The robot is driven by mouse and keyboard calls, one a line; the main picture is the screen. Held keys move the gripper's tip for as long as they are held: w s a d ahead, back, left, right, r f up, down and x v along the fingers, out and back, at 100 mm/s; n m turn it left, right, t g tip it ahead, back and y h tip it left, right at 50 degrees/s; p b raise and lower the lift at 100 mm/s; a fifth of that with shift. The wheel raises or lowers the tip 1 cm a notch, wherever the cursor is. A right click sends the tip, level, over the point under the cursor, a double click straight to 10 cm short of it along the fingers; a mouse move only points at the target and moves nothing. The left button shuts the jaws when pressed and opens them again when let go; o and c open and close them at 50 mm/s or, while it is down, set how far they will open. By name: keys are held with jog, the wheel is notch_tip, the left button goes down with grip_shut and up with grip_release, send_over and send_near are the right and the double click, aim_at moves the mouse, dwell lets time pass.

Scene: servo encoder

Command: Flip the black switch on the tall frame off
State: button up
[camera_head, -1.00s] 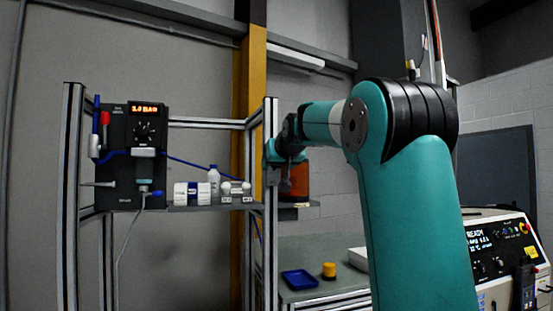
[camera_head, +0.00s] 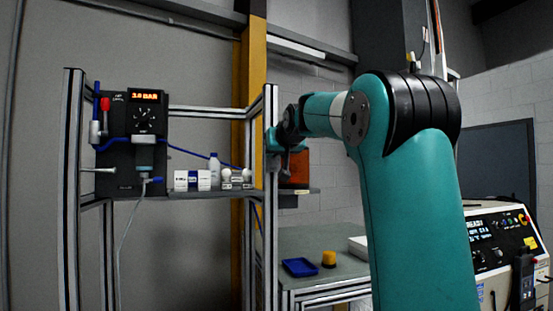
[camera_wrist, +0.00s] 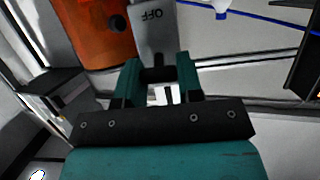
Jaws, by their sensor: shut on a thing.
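The tall aluminium frame (camera_head: 270,207) stands left of my arm. An orange box (camera_head: 297,168) sits on its right post, and the box also fills the upper left of the wrist view (camera_wrist: 103,32). Beside it, a grey plate (camera_wrist: 153,28) carries the word OFF, upside down in the wrist view. My gripper (camera_wrist: 160,78) has its teal fingers closed on a small dark piece, the black switch (camera_wrist: 158,73), just below the plate. Most of the switch is hidden between the fingers. In the head view my gripper (camera_head: 277,148) is at the right post, partly covering the box.
A black panel with a lit display (camera_head: 145,96) hangs at the frame's left. White bottles and blocks (camera_head: 192,180) stand on the shelf. A blue tray (camera_head: 300,267) and yellow piece (camera_head: 329,258) lie on the lower bench. A control console (camera_head: 495,245) stands at right.

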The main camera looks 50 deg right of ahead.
aim_at(275, 157)
notch_tip(275, 157, down, 2)
jog(key=t+h+b, duration=0.1)
jog(key=b, duration=0.5)
jog(key=shift+s+t, duration=0.1)
jog(key=shift+t, duration=0.3)
jog(key=t+b, duration=0.1)
jog(key=b, duration=0.3)
jog(key=f+t+h+b, duration=0.1)
jog(key=b, duration=0.3)
jog(key=shift+a+t+b, duration=0.1)
jog(key=shift+t+b, duration=0.2)
jog(key=shift+t, duration=0.1)
jog(key=t+h+b, duration=0.1)
jog(key=t+b, duration=0.1)
jog(key=b, duration=0.3)
jog(key=shift+f+h, duration=0.15)
jog(key=shift+h, duration=0.25)
jog(key=shift+t+h+b, duration=0.3)
jog(key=shift+t+b, duration=0.2)
jog(key=shift+b, duration=0.65)
jog(key=o, duration=0.9)
jog(key=shift+o, duration=0.2)
jog(key=shift+r+h, duration=0.2)
jog(key=shift+h, duration=0.1)
